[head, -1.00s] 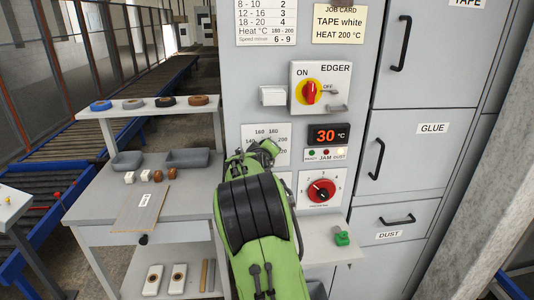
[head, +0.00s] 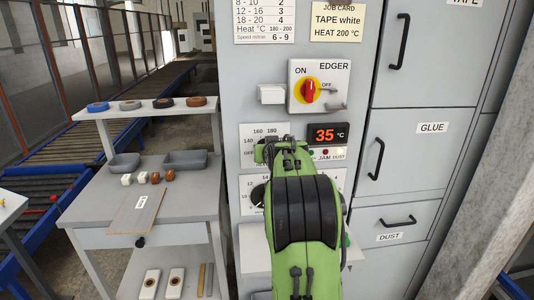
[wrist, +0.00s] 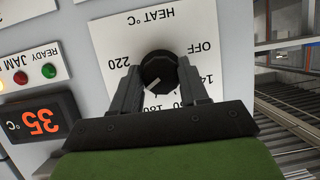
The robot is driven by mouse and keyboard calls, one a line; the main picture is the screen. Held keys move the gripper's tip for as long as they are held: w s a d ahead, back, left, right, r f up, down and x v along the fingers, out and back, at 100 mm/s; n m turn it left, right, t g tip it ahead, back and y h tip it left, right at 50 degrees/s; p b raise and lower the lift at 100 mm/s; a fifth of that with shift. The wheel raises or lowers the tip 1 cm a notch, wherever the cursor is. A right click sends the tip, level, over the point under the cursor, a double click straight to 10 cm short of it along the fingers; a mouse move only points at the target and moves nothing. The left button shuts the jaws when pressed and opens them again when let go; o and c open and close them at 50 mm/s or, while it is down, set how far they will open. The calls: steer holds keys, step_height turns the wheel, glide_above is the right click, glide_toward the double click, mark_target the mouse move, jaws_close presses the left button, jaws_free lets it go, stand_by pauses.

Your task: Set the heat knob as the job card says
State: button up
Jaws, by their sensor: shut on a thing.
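The job card (head: 337,21) reads TAPE white, HEAT 200 °C. The heat dial (head: 259,132) is partly behind my arm in the head view, and its knob is hidden there. In the wrist view, upside down, my gripper (wrist: 158,76) is shut on the black heat knob (wrist: 157,66), one finger on each side. The knob's white mark points down-left in that view, toward the side between 180 and 220. The 200 label is hidden by the gripper, so the exact setting is unclear. The temperature display (head: 327,135) reads 35 °C.
The EDGER switch (head: 310,90) sits above the display. A lower dial's black knob (head: 258,195) is partly behind my arm. Drawers marked GLUE (head: 432,128) and DUST (head: 388,236) are at right. A bench (head: 185,204) with a board stands at left.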

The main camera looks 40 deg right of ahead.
steer(key=shift+w+r+m+t+y, duration=0.1)
steer(key=shift+r+m+t+y, duration=0.2)
steer(key=shift+m, duration=0.1)
stand_by(0.4)
steer(key=o, duration=0.8)
steer(key=shift+o, duration=1.1)
steer(key=shift+f, duration=0.1)
steer(key=shift+w+d+f, duration=0.1)
steer(key=shift+f, duration=0.05)
steer(key=v, duration=1.5)
steer(key=shift+s, duration=0.35)
